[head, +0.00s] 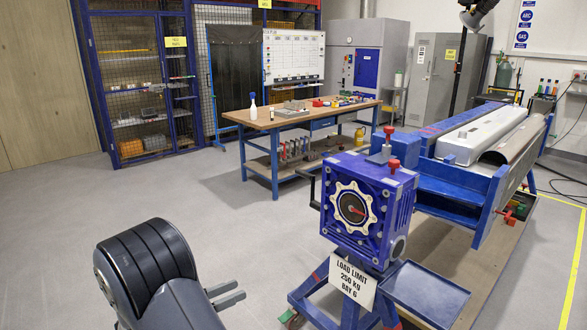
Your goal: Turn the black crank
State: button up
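The black crank (312,188) sticks out from the left side of a blue gear housing (367,203) on a blue stand. It shows as a thin bent arm with a handle hanging down, and its joint to the housing is partly hidden. My gripper (239,290) is at the lower left, in front of the crank and well apart from it. Its two grey fingers point right with a narrow gap between them, and nothing shows in the gap.
A sign (352,282) hangs below the housing, and an empty blue tray (425,294) sits to its right. A long blue frame (450,190) stands behind. A workbench (290,119) is farther back. The grey floor (230,220) between my gripper and the crank is clear.

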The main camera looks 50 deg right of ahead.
aim_at(316, 204)
jog(key=i+l, duration=0.2)
jog(key=i, duration=0.2)
jog(key=i+l, duration=0.2)
jog(key=i, duration=0.2)
jog(key=i+l, duration=0.2)
jog(key=i, duration=0.25)
jog(key=i+l, duration=0.2)
jog(key=i, duration=0.2)
jog(key=i+l+z, duration=0.1)
jog(key=i, duration=0.4)
jog(key=i+l+z, duration=0.1)
jog(key=i+l, duration=0.2)
jog(key=i, duration=0.2)
jog(key=i+l+z, duration=0.1)
jog(key=i, duration=0.4)
jog(key=z, duration=2.4)
jog(key=i+j, duration=0.05)
